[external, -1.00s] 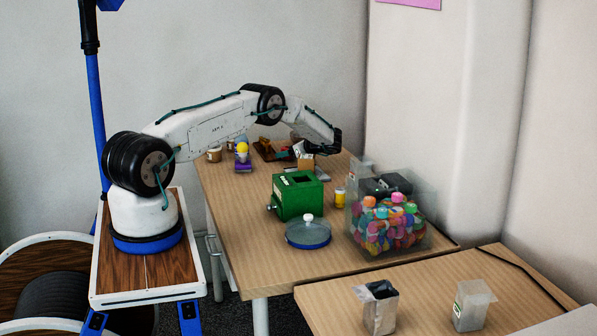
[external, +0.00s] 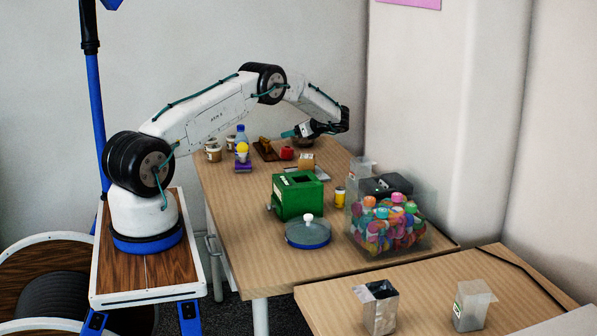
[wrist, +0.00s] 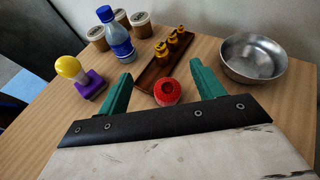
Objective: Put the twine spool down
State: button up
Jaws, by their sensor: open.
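The twine spool (wrist: 168,91) is a small red round piece with a dark centre. It stands on the wooden table (wrist: 195,140), close to the near edge of the brown wooden tray (wrist: 164,66). In the external view the spool (external: 287,153) shows as a small red spot near the far end of the table. My gripper (wrist: 160,70) has two teal fingers spread wide, with nothing held between them. In the wrist view the spool appears between the fingers. In the external view my gripper (external: 290,133) is raised above the spool and apart from it.
A metal bowl (wrist: 253,58) is right of the tray. A blue-capped bottle (wrist: 118,36), several jars (wrist: 140,24) and a yellow-knobbed purple stamp (wrist: 86,82) stand left.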

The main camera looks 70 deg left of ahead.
jog(key=w+d+r+n+t+h, duration=0.2)
jog(key=d+r+n+t, duration=0.1)
jog(key=d+r, duration=1.25)
jog(key=s+d+r+n+t+h, duration=0.1)
jog(key=s+d+r, duration=0.45)
jog(key=d, duration=0.45)
jog(key=s+d+r+n+t+h, duration=0.15)
jog(key=s+d+r, duration=0.25)
jog(key=d+r, duration=0.4)
jog(key=s+d+r+n+t+h, duration=0.2)
jog(key=s+d+h, duration=0.1)
jog(key=s+d, duration=1.05)
jog(key=s+d+f+n+t+h, duration=0.1)
jog(key=s+d+f+h, duration=0.1)
jog(key=s+d, duration=0.5)
jog(key=s+d+f+n+h, duration=0.1)
jog(key=s+d+f+n, duration=0.1)
jog(key=s+d+f, duration=0.2)
jog(key=s+d, duration=0.3)
jog(key=s, duration=0.2)
jog(key=shift+d+f+t+h, duration=0.2)
jog(key=shift+f+t+h, duration=0.05)
jog(key=shift+t+h, duration=0.1)
